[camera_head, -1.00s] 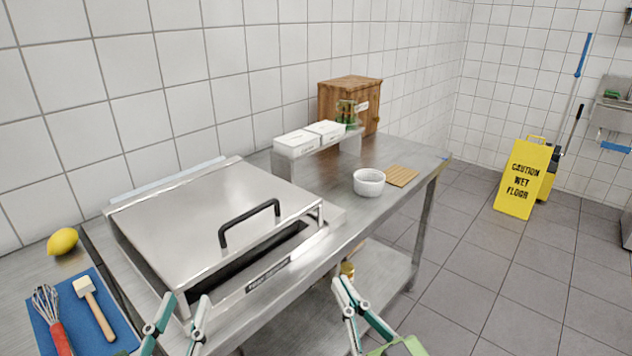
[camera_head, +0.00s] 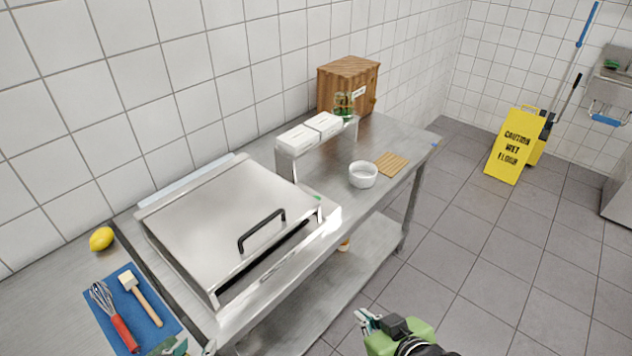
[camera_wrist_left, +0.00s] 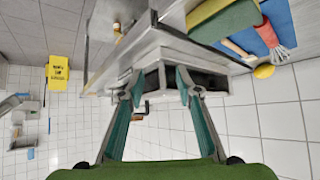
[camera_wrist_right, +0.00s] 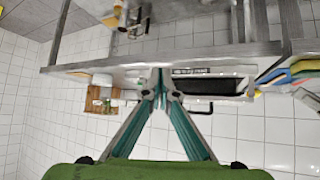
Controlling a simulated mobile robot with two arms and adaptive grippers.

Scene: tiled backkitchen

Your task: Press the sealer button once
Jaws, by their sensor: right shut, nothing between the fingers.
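The sealer appears to be the steel unit with a sloped lid (camera_head: 225,220) and black handle (camera_head: 262,228) on the bench. A small green spot (camera_head: 317,198) shows beside its right end; I cannot tell whether it is the button. My left gripper (camera_head: 196,347) is mostly below the head view's bottom edge, near the unit's front left corner. In the left wrist view (camera_wrist_left: 157,82) its fingers are apart and empty, facing the unit. My right gripper (camera_head: 364,318) is shut and empty, in front of the bench. In the right wrist view (camera_wrist_right: 160,74) its fingertips meet, with the front label behind.
A steel shelf with white boxes (camera_head: 298,138), a wooden cabinet (camera_head: 342,90), a white bowl (camera_head: 363,174) and a wooden board (camera_head: 392,164) are to the right. A lemon (camera_head: 101,239), whisk (camera_head: 122,333) and brush (camera_head: 140,297) lie left.

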